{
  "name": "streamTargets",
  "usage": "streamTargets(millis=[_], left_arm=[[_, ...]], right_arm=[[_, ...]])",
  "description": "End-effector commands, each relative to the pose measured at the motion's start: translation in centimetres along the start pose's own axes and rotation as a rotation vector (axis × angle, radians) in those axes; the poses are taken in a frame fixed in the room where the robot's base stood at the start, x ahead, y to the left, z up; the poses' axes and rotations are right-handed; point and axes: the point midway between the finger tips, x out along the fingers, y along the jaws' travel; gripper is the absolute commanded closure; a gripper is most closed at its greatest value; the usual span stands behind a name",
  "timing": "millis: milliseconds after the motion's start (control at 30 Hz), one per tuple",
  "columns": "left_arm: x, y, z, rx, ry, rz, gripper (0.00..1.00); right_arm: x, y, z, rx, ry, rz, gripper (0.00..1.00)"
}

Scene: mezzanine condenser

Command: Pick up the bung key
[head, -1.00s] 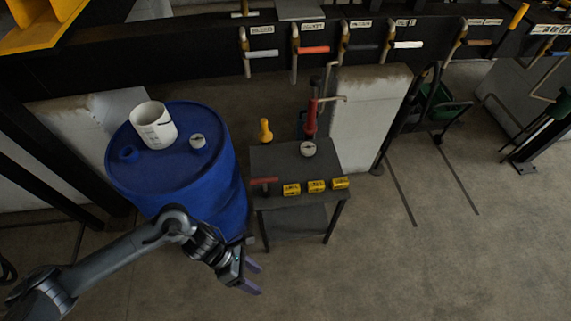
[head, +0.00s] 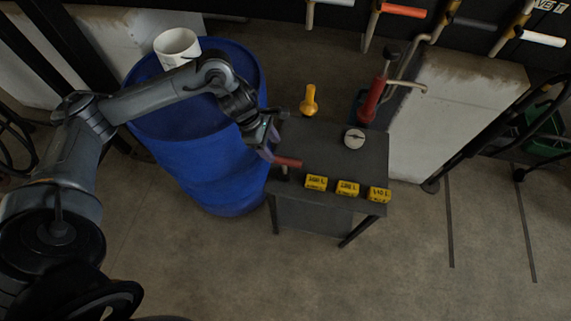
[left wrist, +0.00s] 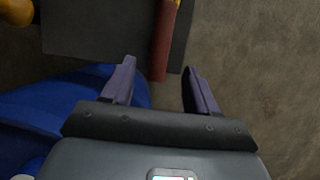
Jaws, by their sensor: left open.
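The red-handled tool (head: 288,162), which looks like the bung key, stands at the left front edge of the dark cart (head: 325,150) with its bar handle lying crosswise. In the left wrist view its red handle (left wrist: 163,45) reaches from the cart toward the gap between my fingertips. My left gripper (head: 270,144) is open beside the handle's left end, at the cart's left edge. Its two purple fingers (left wrist: 158,68) are spread with nothing clamped between them. Whether they touch the handle I cannot tell. My right gripper is not in view.
A blue drum (head: 205,165) stands left of the cart, under my left arm, with a white bucket (head: 177,46) on top.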

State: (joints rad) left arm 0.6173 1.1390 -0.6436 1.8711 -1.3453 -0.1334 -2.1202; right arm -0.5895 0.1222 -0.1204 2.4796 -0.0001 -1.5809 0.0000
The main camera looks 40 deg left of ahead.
Motion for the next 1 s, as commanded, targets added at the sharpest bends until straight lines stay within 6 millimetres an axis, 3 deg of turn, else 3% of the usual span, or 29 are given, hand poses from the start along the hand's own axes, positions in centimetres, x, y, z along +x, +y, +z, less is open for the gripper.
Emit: streamTargets(millis=[300, 567, 1000], left_arm=[[4.1, -0.1, 0.1, -0.001, -0.001, -0.002, 0.41], [5.6, -0.1, 0.1, 0.0, -0.001, -0.001, 0.41], [10.2, 0.0, 0.2, 0.0, 0.0, -0.001, 0.41]], right_arm=[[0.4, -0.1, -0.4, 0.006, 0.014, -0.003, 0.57], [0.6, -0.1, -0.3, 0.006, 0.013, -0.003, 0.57], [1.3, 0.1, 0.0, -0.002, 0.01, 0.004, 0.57]])
